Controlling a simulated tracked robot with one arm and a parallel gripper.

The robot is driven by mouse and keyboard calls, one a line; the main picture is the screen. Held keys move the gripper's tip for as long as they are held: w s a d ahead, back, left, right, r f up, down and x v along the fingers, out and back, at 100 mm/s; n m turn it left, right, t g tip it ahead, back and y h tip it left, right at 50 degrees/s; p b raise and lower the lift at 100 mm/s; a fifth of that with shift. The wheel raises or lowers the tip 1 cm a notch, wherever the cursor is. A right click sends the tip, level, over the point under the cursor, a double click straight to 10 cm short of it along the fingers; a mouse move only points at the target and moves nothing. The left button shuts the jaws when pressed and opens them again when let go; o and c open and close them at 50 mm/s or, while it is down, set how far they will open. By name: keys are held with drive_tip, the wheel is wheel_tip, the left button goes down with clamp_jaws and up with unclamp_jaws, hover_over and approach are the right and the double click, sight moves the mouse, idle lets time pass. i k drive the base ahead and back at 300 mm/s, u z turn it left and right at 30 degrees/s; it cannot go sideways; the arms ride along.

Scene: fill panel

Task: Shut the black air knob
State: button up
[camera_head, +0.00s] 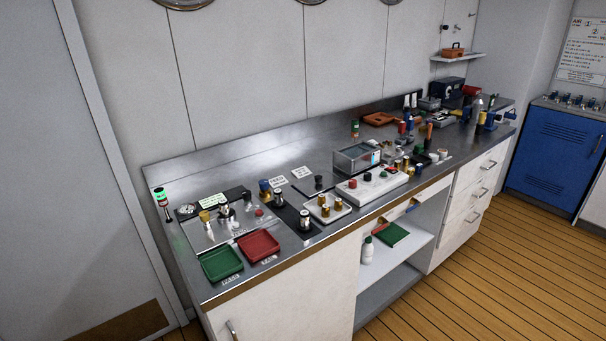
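A long steel-topped bench (225,169) runs along the wall. At its left end a flat metal panel (200,235) carries a round gauge (187,210), a brass-coloured knob (204,216), a dark and silver fitting (225,212) and a small red part (259,212). A small black knob (318,181) stands on a dark base farther right. Which part is the black air knob, and whether it is open or shut, is too small to tell. My gripper does not show in this view.
Green (221,264) and red (258,245) trays lie at the bench's front left edge. A white box with coloured knobs (372,187) and a glass-sided case (357,158) stand mid-bench. The right end is crowded. Wooden floor (500,270) is clear at right.

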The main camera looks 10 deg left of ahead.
sight(247, 195)
drive_tip(key=z, duration=0.25)
drive_tip(key=i, duration=1.55)
drive_tip(key=u, duration=0.75)
drive_tip(key=i, duration=0.95)
drive_tip(key=u, duration=0.65)
